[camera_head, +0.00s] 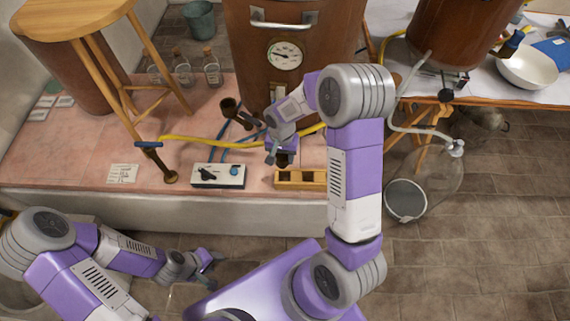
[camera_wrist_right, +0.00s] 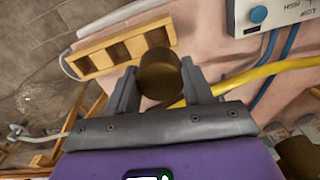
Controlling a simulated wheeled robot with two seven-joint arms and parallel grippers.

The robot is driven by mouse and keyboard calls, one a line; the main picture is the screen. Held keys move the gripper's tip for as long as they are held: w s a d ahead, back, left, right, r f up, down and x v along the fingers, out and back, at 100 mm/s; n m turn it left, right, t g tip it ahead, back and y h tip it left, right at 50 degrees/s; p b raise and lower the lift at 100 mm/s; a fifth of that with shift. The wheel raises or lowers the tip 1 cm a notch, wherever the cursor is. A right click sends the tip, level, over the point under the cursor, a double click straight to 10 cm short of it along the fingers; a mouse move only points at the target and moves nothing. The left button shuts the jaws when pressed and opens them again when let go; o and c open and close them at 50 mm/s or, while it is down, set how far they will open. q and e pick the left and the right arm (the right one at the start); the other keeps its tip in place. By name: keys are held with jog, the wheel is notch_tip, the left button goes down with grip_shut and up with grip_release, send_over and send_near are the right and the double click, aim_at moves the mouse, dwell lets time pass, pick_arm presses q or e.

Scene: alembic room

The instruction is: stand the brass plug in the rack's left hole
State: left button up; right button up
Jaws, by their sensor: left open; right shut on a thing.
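The brass plug (camera_wrist_right: 160,76) is a dark brassy cylinder, held between the fingers of my right gripper (camera_wrist_right: 158,92) in the right wrist view. In the head view my right gripper (camera_head: 281,153) hangs over the bench, just behind the rack's left end. The plug is a small dark shape under it there. The rack (camera_head: 300,186) is a pale wooden block with square openings on the bench's front edge; my right arm hides its right end. In the wrist view the rack (camera_wrist_right: 82,66) lies just beyond the plug. My left gripper (camera_head: 208,264) is open and empty, low in front of the bench.
A white control box (camera_head: 218,176) sits left of the rack. A yellow hose (camera_head: 205,143) and blue tubes run behind it. A copper boiler with a gauge (camera_head: 285,55) stands behind; a glass flask (camera_head: 437,172) is right.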

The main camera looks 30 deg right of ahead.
jog(key=shift+w+d+f+m+b, duration=0.1)
jog(key=shift+d+f+m+b, duration=0.15)
jog(key=shift+f, duration=0.25)
jog(key=shift+d+f+m+b, duration=0.15)
jog(key=shift+d+f+m, duration=0.1)
jog(key=shift+f, duration=0.2)
jog(key=b, duration=0.3)
send_near(284, 171)
jog(key=shift+s+a+f, duration=0.25)
jog(key=shift+s, duration=0.25)
jog(key=shift+s+a+f, duration=0.2)
jog(key=shift+s+a, duration=0.05)
jog(key=shift+s, duration=0.25)
jog(key=shift+f+b, duration=2.2)
jog(key=shift+f, duration=0.15)
dwell(3.2)
